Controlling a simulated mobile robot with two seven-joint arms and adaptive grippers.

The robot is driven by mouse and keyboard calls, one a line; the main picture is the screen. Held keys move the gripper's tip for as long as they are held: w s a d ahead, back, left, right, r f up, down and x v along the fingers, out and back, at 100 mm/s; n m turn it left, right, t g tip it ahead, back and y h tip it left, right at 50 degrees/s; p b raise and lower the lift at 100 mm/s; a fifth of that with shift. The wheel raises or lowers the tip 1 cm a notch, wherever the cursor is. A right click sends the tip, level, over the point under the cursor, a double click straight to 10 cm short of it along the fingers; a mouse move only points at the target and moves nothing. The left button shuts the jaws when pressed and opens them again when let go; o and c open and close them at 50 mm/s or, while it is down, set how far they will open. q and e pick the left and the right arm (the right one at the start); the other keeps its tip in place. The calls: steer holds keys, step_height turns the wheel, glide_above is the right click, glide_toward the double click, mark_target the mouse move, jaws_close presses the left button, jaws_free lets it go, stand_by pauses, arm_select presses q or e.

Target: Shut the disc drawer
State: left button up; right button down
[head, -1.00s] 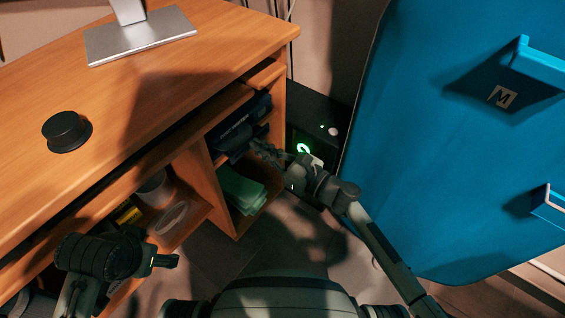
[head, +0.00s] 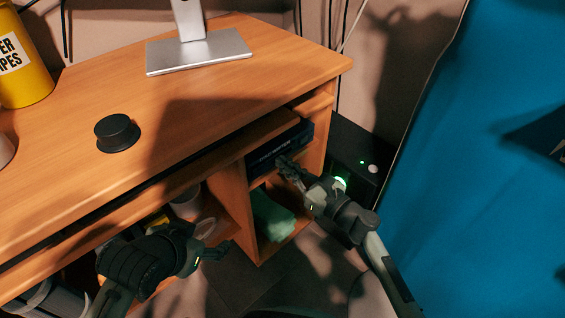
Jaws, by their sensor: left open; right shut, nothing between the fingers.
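A dark player-like box (head: 292,141) with faint lettering on its front sits in the upper cubby at the desk's right end. No disc drawer visibly sticks out from its front, but my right gripper covers part of the lower front. My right gripper (head: 283,164) is shut and empty, its fingertips at the lower front of the box; I cannot tell whether they touch it. My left gripper (head: 222,250) is open and empty, low in front of the desk, well left of the box.
The wooden desk (head: 220,110) carries a black puck (head: 118,131), a monitor stand (head: 199,52) and a yellow tub (head: 22,72). Green cloths (head: 272,215) lie in the cubby below the box. A black unit (head: 352,160) and a blue panel (head: 480,170) stand to the right.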

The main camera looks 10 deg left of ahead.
steer(key=v, duration=1)
steer(key=shift+s+d, duration=0.15)
steer(key=shift+d, duration=0.2)
steer(key=shift+f, duration=0.15)
